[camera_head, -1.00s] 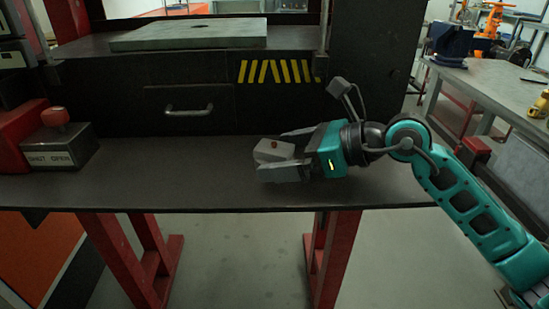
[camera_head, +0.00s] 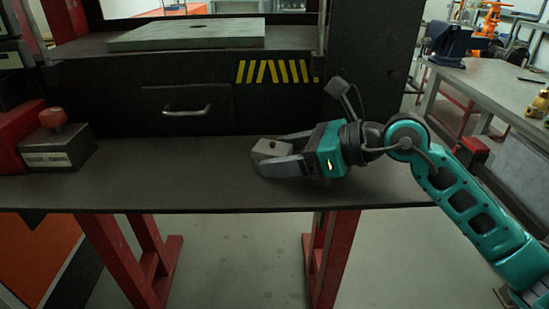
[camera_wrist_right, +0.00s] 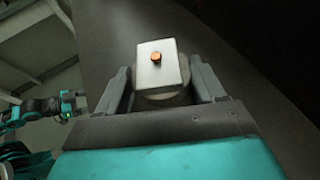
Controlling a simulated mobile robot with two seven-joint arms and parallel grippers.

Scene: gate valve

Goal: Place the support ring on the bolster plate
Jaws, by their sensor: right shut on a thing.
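My right gripper (camera_head: 269,154) is low over the dark bench and shut on a pale piece. In the right wrist view the fingers (camera_wrist_right: 163,88) flank a round grey part, which I take to be the support ring (camera_wrist_right: 163,99). A pale square block (camera_wrist_right: 162,70) with a copper stud sits over it and hides most of it. The block (camera_head: 271,147) also shows between the fingers in the head view. The bolster plate (camera_head: 150,40), a flat light-grey slab with a small hole, lies at the upper left.
The bench (camera_head: 140,185) is clear left of the gripper. A drawer with a metal handle (camera_head: 187,111) and a striped panel (camera_head: 275,71) form the wall below the plate. A control box with a red button (camera_head: 53,117) stands at the left. A press column flanks the plate's right side.

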